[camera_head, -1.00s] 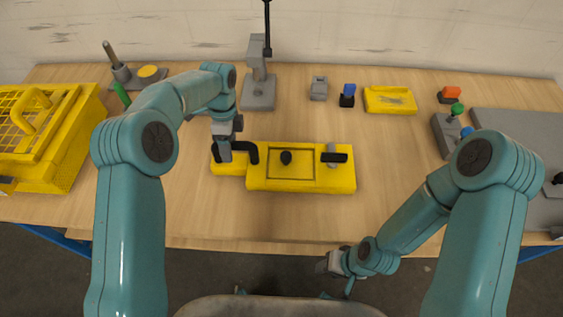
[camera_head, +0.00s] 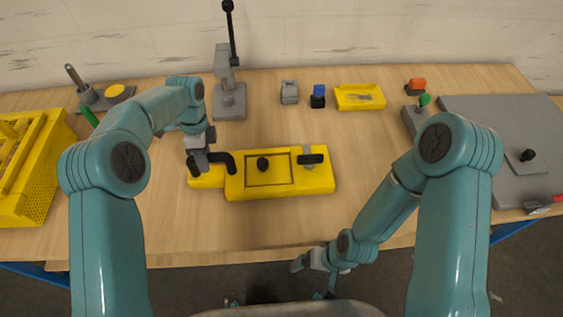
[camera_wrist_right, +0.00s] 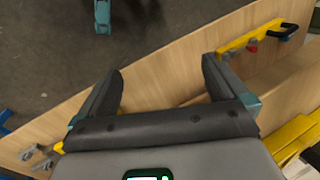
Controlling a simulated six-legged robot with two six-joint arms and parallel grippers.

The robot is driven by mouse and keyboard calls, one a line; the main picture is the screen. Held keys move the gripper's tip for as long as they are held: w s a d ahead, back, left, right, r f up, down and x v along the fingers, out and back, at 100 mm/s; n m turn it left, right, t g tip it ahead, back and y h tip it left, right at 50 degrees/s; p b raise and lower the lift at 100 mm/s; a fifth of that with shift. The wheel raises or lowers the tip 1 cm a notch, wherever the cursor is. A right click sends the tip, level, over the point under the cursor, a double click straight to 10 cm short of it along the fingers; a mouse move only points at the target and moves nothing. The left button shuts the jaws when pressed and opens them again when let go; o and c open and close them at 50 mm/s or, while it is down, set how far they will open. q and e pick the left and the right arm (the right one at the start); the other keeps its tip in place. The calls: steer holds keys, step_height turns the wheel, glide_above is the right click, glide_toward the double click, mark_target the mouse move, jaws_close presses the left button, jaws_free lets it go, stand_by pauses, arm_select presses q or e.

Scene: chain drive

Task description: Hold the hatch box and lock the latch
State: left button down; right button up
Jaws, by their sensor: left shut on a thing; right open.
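The yellow hatch box (camera_head: 246,191) lies near the front middle of the bench. Its top has a framed hatch panel with a black knob (camera_head: 263,164). At its right is the latch (camera_head: 312,159), a black bar on a grey post, lying roughly sideways. A black handle (camera_head: 225,161) is at the box's left end. My left gripper (camera_head: 200,160) is shut on this handle, its fingers partly hiding the grip. My right gripper (camera_head: 312,262) is beyond the bench's front edge, away from the box. In the right wrist view its fingers (camera_wrist_right: 162,72) are apart with nothing between them.
A grey stand with a lever (camera_head: 229,100), a blue-topped block (camera_head: 318,96) and a yellow tray (camera_head: 360,97) stand behind the box. A yellow crate (camera_head: 40,185) is at the left. A grey plate (camera_head: 480,120) is at the right. The bench right of the box is clear.

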steer(key=shift+n, duration=0.5)
steer(key=w+a+r, duration=0.2)
steer(key=a+r, duration=0.1)
steer(key=w+a+r, duration=0.2)
steer(key=a+r, duration=0.1)
steer(key=r, duration=0.1)
steer(key=w+a+r, duration=0.3)
steer(key=a, duration=0.1)
steer(key=shift+r, duration=0.35)
steer(key=w+d+r+n+t+h, duration=0.1)
steer(key=w+d+r+t+h, duration=0.1)
steer(key=w+d+r, duration=0.45)
steer(key=t+h, duration=0.2)
glide_toward(311, 158)
steer(key=x, duration=0.8)
steer(key=shift+w+f, duration=0.15)
steer(key=shift+f, duration=0.15)
steer(key=shift+w+f, duration=0.25)
steer(key=shift+f, duration=0.35)
steer(key=c, duration=1.4)
